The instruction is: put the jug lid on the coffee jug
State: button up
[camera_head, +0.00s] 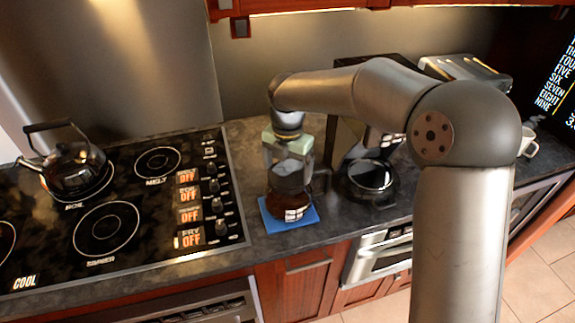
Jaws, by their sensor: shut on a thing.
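The coffee jug (291,207) stands upright on a blue mat (268,215) on the counter, right of the stove. Its lower part looks dark red-brown, and a dark handle (321,183) is on its right. My gripper (288,170) points down directly over the jug, its pale green body just above it and its fingers around the jug's top. It is shut on a dark piece at the jug's mouth, which looks like the jug lid (289,180). The fingers partly hide the lid, and I cannot tell whether it touches the rim.
A dark coffee maker (370,178) stands close to the right of the jug. A black kettle (72,165) is on the stove (130,205) at left. A toaster (465,72) and a white cup (528,142) are further right. Bare counter (243,160) shows behind and left of the jug.

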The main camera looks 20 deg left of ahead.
dwell(0.3)
jog(key=o, duration=0.7)
jog(key=shift+r+p, duration=1.1)
jog(key=shift+r, duration=2.35)
